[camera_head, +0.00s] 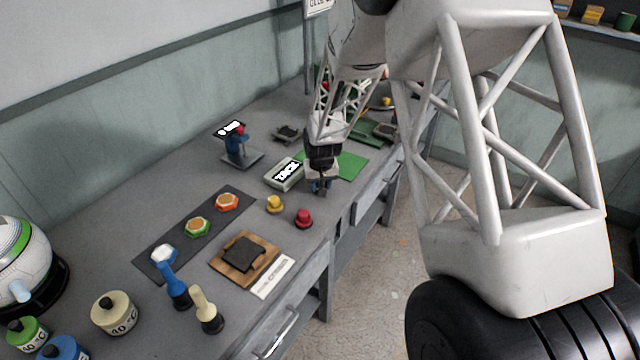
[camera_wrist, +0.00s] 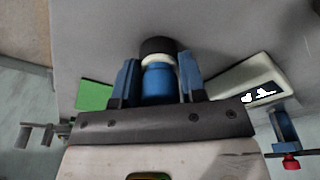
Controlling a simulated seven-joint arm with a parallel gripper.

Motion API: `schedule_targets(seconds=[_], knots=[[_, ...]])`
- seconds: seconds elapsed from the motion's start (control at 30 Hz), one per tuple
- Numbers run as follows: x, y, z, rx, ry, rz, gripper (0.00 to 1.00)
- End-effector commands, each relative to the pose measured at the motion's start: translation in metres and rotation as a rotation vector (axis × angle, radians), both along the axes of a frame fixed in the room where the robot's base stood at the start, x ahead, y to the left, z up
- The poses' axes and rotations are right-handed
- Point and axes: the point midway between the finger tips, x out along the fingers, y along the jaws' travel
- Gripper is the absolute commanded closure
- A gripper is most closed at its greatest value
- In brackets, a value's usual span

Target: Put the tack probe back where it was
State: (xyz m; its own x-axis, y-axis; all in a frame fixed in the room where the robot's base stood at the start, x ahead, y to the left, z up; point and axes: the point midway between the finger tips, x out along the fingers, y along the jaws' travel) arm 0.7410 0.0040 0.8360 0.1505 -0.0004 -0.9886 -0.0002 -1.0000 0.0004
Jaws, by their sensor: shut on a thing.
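The tack probe (camera_wrist: 158,82), a blue cylinder with a pale ring and a black end, is between my gripper's blue fingers (camera_wrist: 157,80) in the wrist view. My gripper (camera_head: 320,184) is shut on it. In the head view my gripper points down near the table's front edge, right of the pale box labelled TACK (camera_head: 284,176). The same box shows in the wrist view (camera_wrist: 238,94), apart from the probe. The probe is mostly hidden by my gripper in the head view, and I cannot tell whether it touches the table.
A green mat (camera_head: 352,166) lies right of my gripper. Yellow (camera_head: 275,204) and red (camera_head: 304,217) knobbed pieces stand to the front left. A blue stand with a red knob (camera_head: 237,150) is behind the box. A dark strip (camera_head: 165,243) holds hexagonal pieces.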

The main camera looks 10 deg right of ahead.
Motion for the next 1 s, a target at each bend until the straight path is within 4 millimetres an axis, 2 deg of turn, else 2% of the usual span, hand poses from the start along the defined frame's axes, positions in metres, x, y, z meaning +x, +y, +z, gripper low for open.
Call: schedule_targets(seconds=[0.07, 0.1, 0.23, 0.67, 0.87, 1.0], knots=[[0.0, 0.0, -0.002, 0.0, 0.0, 0.0, 0.81], [0.0, 0.0, -0.002, 0.0, 0.0, 0.0, 0.56], [0.0, 0.0, -0.002, 0.0, 0.0, 0.0, 0.36], [0.0, 0.0, 0.002, 0.0, 0.0, 0.0, 0.36], [-0.002, 0.0, 0.017, 0.0, -0.001, 0.0, 0.36], [-0.005, 0.0, 0.034, 0.0, -0.001, 0.0, 0.36]])
